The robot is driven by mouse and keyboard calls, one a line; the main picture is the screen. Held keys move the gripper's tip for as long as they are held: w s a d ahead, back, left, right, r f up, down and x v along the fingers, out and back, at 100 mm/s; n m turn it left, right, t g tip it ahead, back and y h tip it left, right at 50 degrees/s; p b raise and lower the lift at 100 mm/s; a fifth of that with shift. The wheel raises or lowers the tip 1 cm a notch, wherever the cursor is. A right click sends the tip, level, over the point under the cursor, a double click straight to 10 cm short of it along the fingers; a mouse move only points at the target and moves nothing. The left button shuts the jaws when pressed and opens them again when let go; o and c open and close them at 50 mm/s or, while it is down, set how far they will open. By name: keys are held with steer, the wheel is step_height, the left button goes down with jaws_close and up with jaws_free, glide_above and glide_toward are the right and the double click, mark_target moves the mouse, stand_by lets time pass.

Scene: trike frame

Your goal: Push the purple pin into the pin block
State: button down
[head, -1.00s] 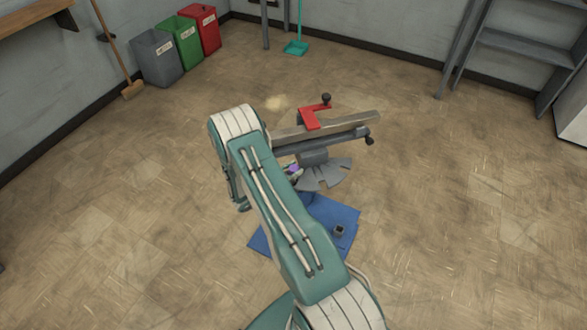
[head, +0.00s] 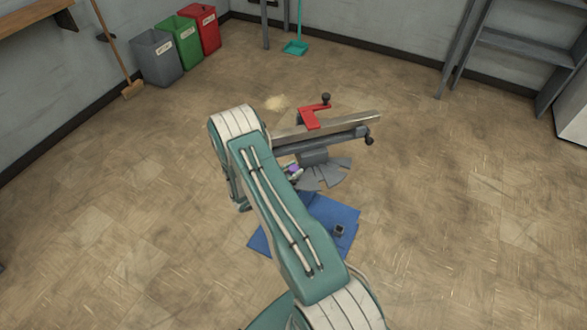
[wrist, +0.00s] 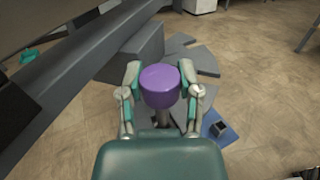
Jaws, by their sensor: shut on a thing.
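The purple pin (wrist: 160,86) has a round, flat-topped head and sits between the two fingers of my gripper (wrist: 161,91) in the wrist view. My gripper is shut on it, with one finger on each side of the head. A grey shaft-like part shows just below the head; the pin's lower end is hidden. In the head view the purple head (head: 293,168) shows just right of my arm, beside a grey block (head: 313,157) under the long beam. I cannot tell whether this grey block, also in the wrist view (wrist: 136,52), is the pin block, or whether the pin touches it.
The long grey beam (head: 345,132) carries a red clamp (head: 311,117) with a dark knob. Grey fan-like plates (head: 322,176) spread below it. A blue mat (head: 350,213) with a small dark block (head: 339,231) lies nearer me. The floor to the right is clear.

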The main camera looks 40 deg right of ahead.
steer(key=shift+f, duration=2.1)
steer(key=shift+c, duration=1)
jaws_free()
steer(key=a, duration=1.2)
steer(key=shift+w, duration=0.4)
steer(key=shift+f, duration=0.1)
